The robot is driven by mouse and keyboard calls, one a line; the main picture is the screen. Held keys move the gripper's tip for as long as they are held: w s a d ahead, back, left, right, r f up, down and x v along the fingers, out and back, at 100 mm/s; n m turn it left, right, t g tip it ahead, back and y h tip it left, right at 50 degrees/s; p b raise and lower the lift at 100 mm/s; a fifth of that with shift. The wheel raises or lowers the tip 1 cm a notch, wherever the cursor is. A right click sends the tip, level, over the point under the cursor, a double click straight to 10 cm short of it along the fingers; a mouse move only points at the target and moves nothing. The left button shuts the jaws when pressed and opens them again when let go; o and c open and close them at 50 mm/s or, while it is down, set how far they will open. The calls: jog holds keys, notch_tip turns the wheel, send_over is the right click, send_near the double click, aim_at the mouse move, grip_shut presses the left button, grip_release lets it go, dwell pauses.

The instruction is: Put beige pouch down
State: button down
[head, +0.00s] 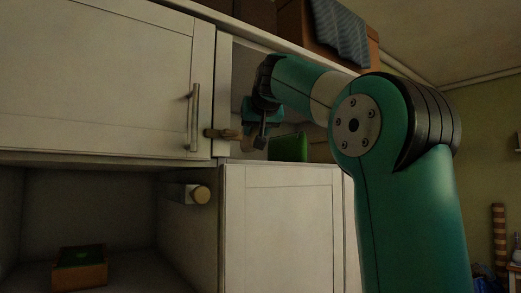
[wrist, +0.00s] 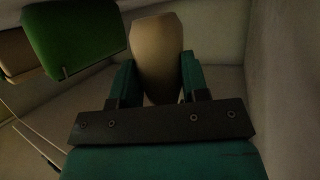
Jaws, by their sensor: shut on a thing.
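The beige pouch (wrist: 156,50) is held between the two fingers of my gripper (wrist: 158,75) in the wrist view. It points away from the gripper into a dim, pale cupboard space. In the head view my gripper (head: 257,138) is at the opening of the upper cupboard, partly hidden by its own wrist. A small tan shape at the gripper's left there may be the pouch, but I cannot tell for sure. Whether the pouch touches a surface is not clear.
A green item (head: 288,147) stands in the cupboard, right of my gripper; it also shows upper left in the wrist view (wrist: 75,35). A cupboard door with a handle (head: 194,118) is at the left. An orange-brown box (head: 80,270) sits in the lower open compartment.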

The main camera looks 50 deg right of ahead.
jog(key=shift+f, duration=2.05)
jog(key=c, duration=0.6)
grip_release()
jog(key=b+v, duration=0.2)
jog(key=v, duration=1)
jog(key=shift+s, duration=0.1)
